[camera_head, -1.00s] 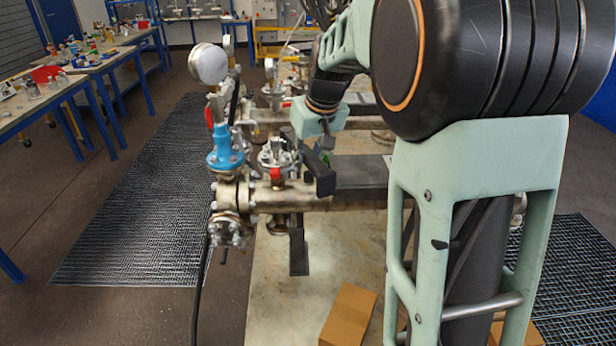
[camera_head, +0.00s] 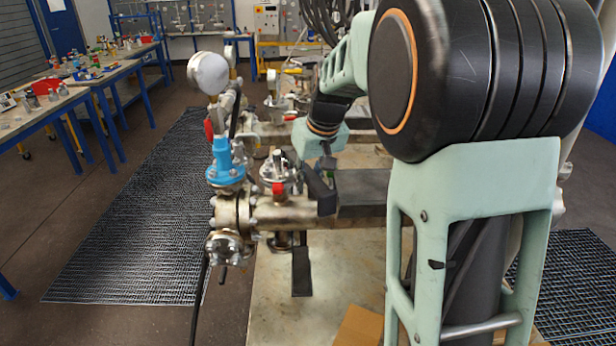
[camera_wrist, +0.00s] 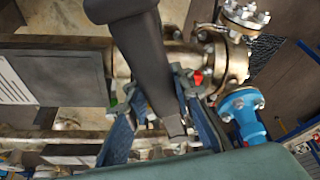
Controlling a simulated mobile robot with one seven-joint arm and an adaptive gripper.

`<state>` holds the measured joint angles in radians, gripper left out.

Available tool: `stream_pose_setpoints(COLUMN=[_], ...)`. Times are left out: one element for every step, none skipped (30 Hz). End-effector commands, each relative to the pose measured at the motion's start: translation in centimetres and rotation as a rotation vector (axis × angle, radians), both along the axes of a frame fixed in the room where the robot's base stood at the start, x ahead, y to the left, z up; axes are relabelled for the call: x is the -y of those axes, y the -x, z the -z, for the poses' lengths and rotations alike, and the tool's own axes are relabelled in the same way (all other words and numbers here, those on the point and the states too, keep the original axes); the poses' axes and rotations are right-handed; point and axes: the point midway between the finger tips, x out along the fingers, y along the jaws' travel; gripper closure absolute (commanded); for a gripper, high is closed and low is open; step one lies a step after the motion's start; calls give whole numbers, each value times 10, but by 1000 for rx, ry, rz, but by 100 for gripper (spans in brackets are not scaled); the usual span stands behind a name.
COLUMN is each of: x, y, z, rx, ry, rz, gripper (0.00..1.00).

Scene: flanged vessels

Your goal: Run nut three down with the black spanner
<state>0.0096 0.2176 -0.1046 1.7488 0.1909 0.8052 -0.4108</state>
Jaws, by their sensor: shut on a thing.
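The black spanner (camera_head: 320,192) is in my gripper (camera_head: 318,166), beside the small upright flange (camera_head: 275,172) with studs on the pipe. In the wrist view my gripper (camera_wrist: 165,130) has its two blue fingers either side of the dark spanner (camera_wrist: 148,65), which runs up to the top edge. A red part (camera_head: 279,189) sits at the near side of that flange, and shows right of the spanner in the wrist view (camera_wrist: 198,77). The spanner and fingers hide much of the flange. I cannot tell which nut is number three, nor whether the spanner is on one.
A blue valve (camera_head: 225,165) with a round gauge (camera_head: 208,73) stands left of the flange. A dark box (camera_head: 362,190) lies on the pipe to the right. A dark strip (camera_head: 302,272) hangs below the pipe. A cardboard box (camera_head: 358,328) is at the front.

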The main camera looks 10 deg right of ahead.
Motion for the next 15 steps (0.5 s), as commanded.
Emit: stream_pose_setpoints(x=[0, 0, 0, 0, 0, 0, 0, 0, 0, 0, 0, 0, 0, 0, 0], y=[0, 0, 0, 0, 0, 0, 0, 0, 0, 0, 0, 0, 0, 0, 0], z=[0, 0, -1, -1, -1, -1, -1, -1, -1, -1, 0, 1, 2, 3, 4], rx=[3, 3, 3, 3, 3, 3, 3, 3, 3, 3, 2, 2, 2, 2, 2], ry=[0, 0, 0, 0, 0, 0, 0, 0, 0, 0, 1, 1, 1, 1, 0], rz=[0, 0, 0, 0, 0, 0, 0, 0, 0, 0, 0, 0, 0, 0, 0], gripper=[100, 100, 100, 100, 100, 100, 100, 100, 100, 100, 100, 100, 100, 100, 100])
